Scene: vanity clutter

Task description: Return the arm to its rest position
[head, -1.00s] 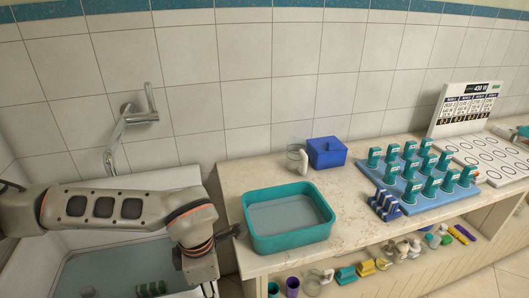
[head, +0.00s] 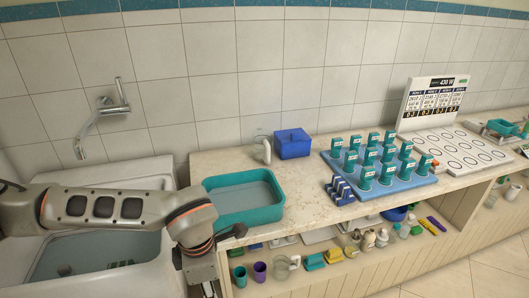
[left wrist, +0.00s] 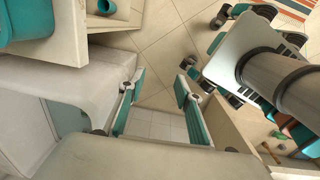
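My left arm (head: 110,208) reaches in from the left in the head view, bends at its elbow over the sink area and points down. Its gripper is cut off by the bottom edge there. In the left wrist view my left gripper (left wrist: 161,98) shows two teal-padded fingers spread apart, with only tiled floor seen between them. It holds nothing. It hangs beside the pale counter front, and I cannot tell the exact gap. My right arm and gripper show in neither view.
The white sink (head: 95,180) lies left, under a wall tap (head: 112,105). A teal basin (head: 243,222) stands on the counter (head: 310,205) by my arm. Beyond are a blue box (head: 292,144) and a blue rack (head: 410,180) of teal-topped items. Small items fill the shelf below.

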